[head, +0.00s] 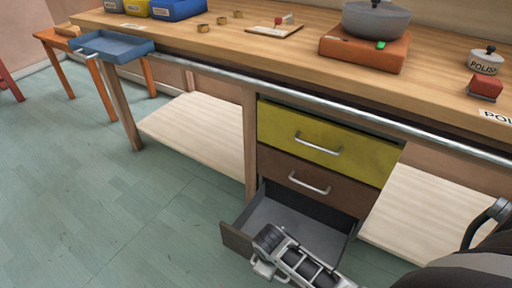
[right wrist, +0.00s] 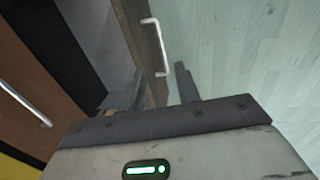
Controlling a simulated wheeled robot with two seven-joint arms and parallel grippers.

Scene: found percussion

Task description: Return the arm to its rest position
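My right gripper (right wrist: 160,84) is open, its two dark fingers apart with nothing between them. In the right wrist view, the bar handle (right wrist: 157,46) of an open drawer is just beyond the fingertips, and I see no grip on it. In the head view my right arm and gripper (head: 266,264) are low at the bottom, over the front of the open bottom drawer (head: 290,213). The drawer's grey inside looks empty where it shows; the arm covers part of it. My left gripper is in neither view.
Above the open drawer are a shut brown drawer (head: 311,183) and a shut yellow drawer (head: 320,142). The workbench (head: 240,50) carries a pot (head: 376,20) on an orange block, a red block (head: 485,88) and bins. A blue tray (head: 112,47) is at left. The left floor is clear.

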